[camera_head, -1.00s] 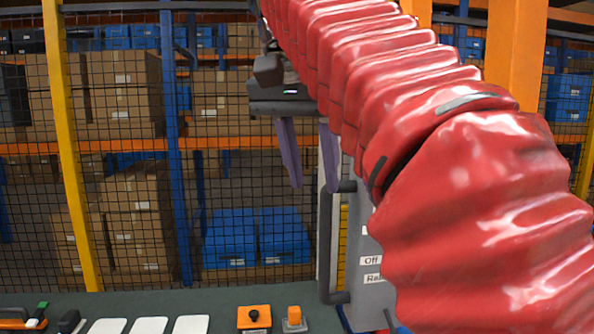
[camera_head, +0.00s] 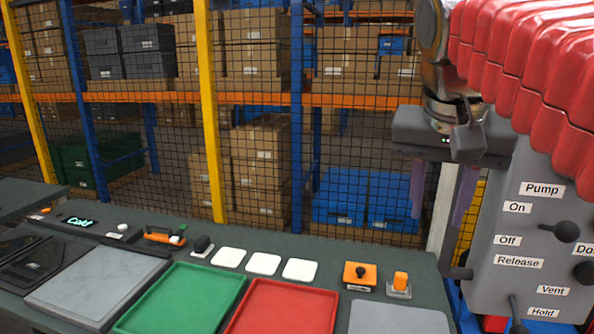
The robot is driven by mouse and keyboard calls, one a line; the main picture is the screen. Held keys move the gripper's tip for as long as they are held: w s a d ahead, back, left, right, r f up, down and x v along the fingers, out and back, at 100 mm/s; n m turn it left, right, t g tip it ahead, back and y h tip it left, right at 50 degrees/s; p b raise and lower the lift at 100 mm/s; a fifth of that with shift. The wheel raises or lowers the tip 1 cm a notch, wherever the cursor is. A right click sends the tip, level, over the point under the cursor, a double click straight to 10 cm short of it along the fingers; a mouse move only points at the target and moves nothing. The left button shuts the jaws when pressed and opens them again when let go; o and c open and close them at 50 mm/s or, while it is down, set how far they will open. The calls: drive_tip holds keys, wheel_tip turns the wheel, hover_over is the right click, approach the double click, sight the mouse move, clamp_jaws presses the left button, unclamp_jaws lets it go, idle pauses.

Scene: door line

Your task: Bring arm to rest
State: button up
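My arm wears a red ribbed sleeve (camera_head: 535,65) and reaches in from the upper right. My gripper (camera_head: 438,220) hangs below its dark grey body with two purple fingers pointing down. The fingers are apart and nothing shows held between them. The gripper is in front of the mesh fence, to the left of the grey control panel (camera_head: 545,225), and appears above the bench's right end. Whether it touches the panel's edge or handle cannot be told.
The dark bench (camera_head: 330,250) carries a green tray (camera_head: 180,300), a red tray (camera_head: 280,310), white pads (camera_head: 264,264), an orange control box (camera_head: 360,276) and a grey slab (camera_head: 98,287). The panel has protruding levers (camera_head: 565,231). Mesh fence and shelves stand behind.

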drive_tip(key=s+a+f+n, duration=0.1)
drive_tip(key=s+f+n, duration=0.1)
drive_tip(key=f, duration=0.7)
drive_tip(key=s+a+f+n+t+y, duration=0.1)
drive_tip(key=s+f, duration=0.3)
drive_tip(key=f, duration=0.5)
drive_tip(key=s+a+f+n+y, duration=0.1)
drive_tip(key=s+a+f+n, duration=0.1)
drive_tip(key=f, duration=0.7)
drive_tip(key=shift+s+a+f+n+t, duration=0.15)
drive_tip(key=shift+s+f+n+t, duration=0.15)
drive_tip(key=shift+s, duration=0.4)
